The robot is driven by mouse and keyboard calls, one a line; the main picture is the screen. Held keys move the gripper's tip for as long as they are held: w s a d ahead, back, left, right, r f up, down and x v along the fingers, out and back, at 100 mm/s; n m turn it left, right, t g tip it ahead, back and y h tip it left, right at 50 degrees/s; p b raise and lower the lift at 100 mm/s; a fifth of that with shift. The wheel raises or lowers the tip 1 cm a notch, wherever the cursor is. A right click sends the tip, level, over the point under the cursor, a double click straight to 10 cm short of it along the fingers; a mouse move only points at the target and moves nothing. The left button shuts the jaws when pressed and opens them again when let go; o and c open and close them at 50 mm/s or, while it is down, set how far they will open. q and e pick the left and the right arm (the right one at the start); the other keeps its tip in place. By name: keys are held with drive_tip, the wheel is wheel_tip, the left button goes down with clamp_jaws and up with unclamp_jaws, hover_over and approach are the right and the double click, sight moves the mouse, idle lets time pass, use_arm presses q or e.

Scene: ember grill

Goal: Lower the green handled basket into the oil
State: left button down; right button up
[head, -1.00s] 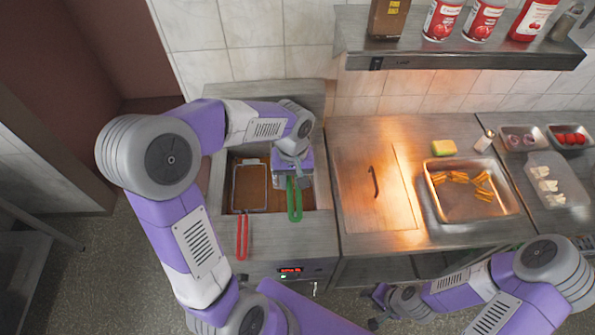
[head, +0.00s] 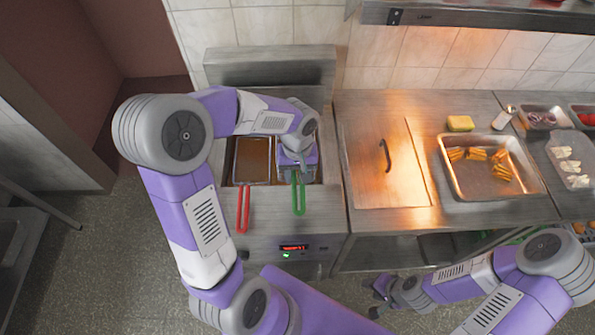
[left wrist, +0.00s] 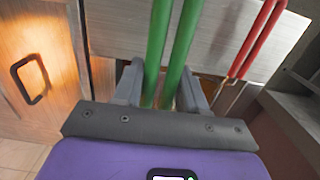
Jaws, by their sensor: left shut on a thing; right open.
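The green handle (head: 299,212) of one basket projects over the front edge of the fryer (head: 225,205). My left gripper (head: 297,172) is shut on this handle. In the left wrist view, the two green bars (left wrist: 157,42) run between the left gripper's fingers (left wrist: 162,90). My left wrist hides the basket itself, so its depth in the oil cannot be told. Brown oil (head: 252,160) shows in the left part of the fryer, where the red handled basket (head: 243,210) sits. My right gripper (head: 378,298) is open and empty, low in front of the counter.
A metal lid with a dark handle (head: 385,155) lies right of the fryer. Further right are a tray of fries (head: 500,195), a yellow sponge (head: 460,123) and a shaker (head: 503,117). A shelf (head: 450,15) hangs above. The fryer panel (head: 293,248) is lit.

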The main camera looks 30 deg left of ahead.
use_arm(q)
wheel_tip(320, 180, down, 10)
drive_tip(key=b, duration=0.7)
drive_tip(key=shift+b, duration=0.4)
drive_tip(key=shift+f+b, duration=0.6)
drive_tip(key=shift+f, duration=0.05)
drive_tip(key=c, duration=0.5)
unclamp_jaws()
drive_tip(key=shift+c, duration=0.2)
drive_tip(key=shift+r, duration=0.15)
wheel_tip(320, 180, up, 7)
drive_tip(key=p, duration=0.1)
drive_tip(key=shift+w+r+p, duration=0.15)
drive_tip(key=shift+r+p, duration=0.05)
drive_tip(key=shift+p, duration=0.2)
drive_tip(key=shift+r, duration=0.1)
